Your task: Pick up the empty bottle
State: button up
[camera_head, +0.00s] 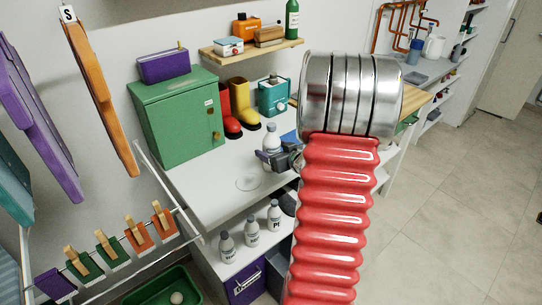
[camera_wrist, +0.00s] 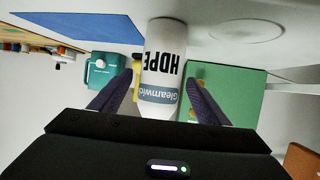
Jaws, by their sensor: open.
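A white bottle with a grey cap (camera_head: 271,135) stands upright on the white worktop (camera_head: 210,190). In the wrist view, which is upside down, the bottle (camera_wrist: 163,55) carries the letters HDPE and a grey-blue Gleamwich band. My gripper (camera_head: 272,160) is at the bottle, its jaws open. In the wrist view my gripper (camera_wrist: 160,85) has one dark finger on each side of the bottle, with gaps visible. Whether the bottle is empty cannot be seen. Three similar bottles (camera_head: 252,232) stand on the shelf below the worktop.
A green cabinet (camera_head: 178,125), red and yellow boots (camera_head: 240,107) and a teal container (camera_head: 273,97) stand behind the bottle. A blue sheet (camera_wrist: 75,27) lies on the worktop. A faint ring (camera_head: 249,183) marks bare worktop nearby. My red arm hides part of the right side.

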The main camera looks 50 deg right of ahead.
jog(key=shift+x, duration=0.85)
jog(key=shift+c, duration=0.2)
jog(key=c, duration=1.1)
